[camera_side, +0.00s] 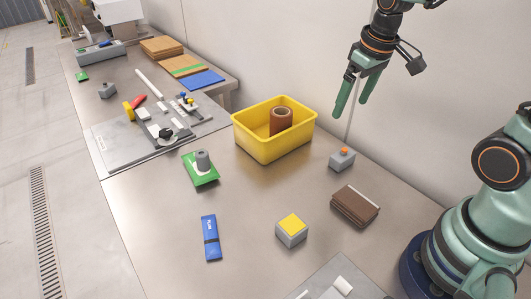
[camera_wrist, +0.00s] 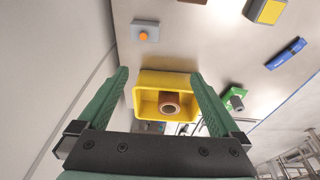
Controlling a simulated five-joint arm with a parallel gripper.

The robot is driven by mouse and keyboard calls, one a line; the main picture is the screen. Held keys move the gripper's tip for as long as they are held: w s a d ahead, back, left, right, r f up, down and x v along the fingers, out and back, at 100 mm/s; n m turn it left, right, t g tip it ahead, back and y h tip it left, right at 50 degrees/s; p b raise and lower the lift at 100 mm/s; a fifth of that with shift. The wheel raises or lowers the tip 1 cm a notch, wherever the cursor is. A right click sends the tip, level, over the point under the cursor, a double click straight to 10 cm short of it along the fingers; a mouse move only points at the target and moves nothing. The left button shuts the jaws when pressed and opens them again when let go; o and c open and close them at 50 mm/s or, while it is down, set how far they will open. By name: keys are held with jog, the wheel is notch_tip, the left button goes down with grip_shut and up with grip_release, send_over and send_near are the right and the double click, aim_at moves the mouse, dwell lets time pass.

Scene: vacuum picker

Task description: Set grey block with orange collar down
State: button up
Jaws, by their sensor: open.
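The grey block with orange collar (camera_side: 343,163) sits on the metal table, right of the yellow bin and near the wall. Its orange part shows on top. In the wrist view the grey block (camera_wrist: 138,37) lies at the upper left, beyond the fingers. My gripper (camera_side: 351,108) is open and empty, raised above the table and apart from the block. In the wrist view its two green fingers (camera_wrist: 160,73) stand wide apart, with the yellow bin showing between them.
The yellow bin (camera_side: 268,150) holds a brown roll (camera_side: 281,121). A brown stack (camera_side: 354,207), a grey block with yellow top (camera_side: 291,231), a blue packet (camera_side: 210,237) and a green packet (camera_side: 207,178) with a grey cylinder stand nearby. Bare table lies between them.

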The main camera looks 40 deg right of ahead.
jog(key=s+a+r+t, duration=0.3)
jog(key=s+a+r, duration=0.1)
jog(key=a+r, duration=0.1)
jog(key=shift+s, duration=0.3)
jog(key=shift+r, duration=0.1)
dwell(1.1)
